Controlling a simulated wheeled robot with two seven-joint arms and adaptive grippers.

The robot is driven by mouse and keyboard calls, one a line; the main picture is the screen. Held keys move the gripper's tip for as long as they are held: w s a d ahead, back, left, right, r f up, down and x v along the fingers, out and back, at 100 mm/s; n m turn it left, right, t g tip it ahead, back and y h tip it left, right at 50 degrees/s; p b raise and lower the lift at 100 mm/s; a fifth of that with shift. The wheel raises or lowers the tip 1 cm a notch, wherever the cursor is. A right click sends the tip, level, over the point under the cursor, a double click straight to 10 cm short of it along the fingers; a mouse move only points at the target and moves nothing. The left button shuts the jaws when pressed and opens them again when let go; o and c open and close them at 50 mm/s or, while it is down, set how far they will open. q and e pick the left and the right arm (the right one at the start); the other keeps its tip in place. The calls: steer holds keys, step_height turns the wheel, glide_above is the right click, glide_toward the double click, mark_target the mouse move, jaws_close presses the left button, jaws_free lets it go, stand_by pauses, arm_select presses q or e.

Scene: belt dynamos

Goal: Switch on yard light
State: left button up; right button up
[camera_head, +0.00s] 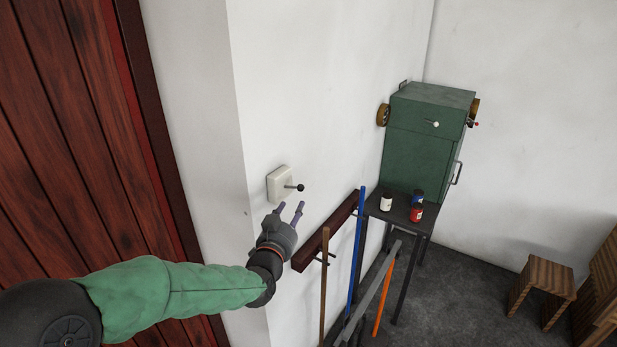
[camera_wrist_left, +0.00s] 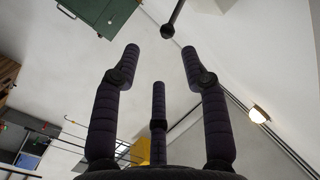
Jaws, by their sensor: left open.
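The light switch (camera_head: 281,184) is a cream box on the white wall, with a dark lever (camera_head: 297,187) ending in a black ball that sticks out to the right. My left gripper (camera_head: 291,210) is open and empty, just below the switch lever, with its fingers pointing up. In the left wrist view the lever's black ball (camera_wrist_left: 167,31) shows past the fingertips, between the two front fingers of the gripper (camera_wrist_left: 160,60). The ball looks apart from the fingers. A lit lamp (camera_wrist_left: 259,114) shows at the right of the wrist view. My right gripper is not in view.
A wooden rail (camera_head: 327,232) with long-handled tools hangs on the wall right of my gripper. A green cabinet (camera_head: 424,140) and a small dark table (camera_head: 400,209) with jars stand beyond. A wooden door (camera_head: 70,130) is at left; wooden stools (camera_head: 541,287) stand at right.

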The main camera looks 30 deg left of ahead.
mark_target(300, 190)
arm_select(q)
steer(key=shift+a+r+p+x, duration=0.15)
steer(key=shift+p+x, duration=0.3)
steer(key=shift+x, duration=1.35)
steer(key=shift+a+r+p+x, duration=0.15)
steer(key=shift+p+x, duration=0.35)
steer(key=shift+x, duration=1.3)
steer(key=shift+r+p+x, duration=0.2)
steer(key=shift+p+x, duration=0.25)
steer(key=shift+x, duration=1.35)
steer(key=shift+s, duration=0.15)
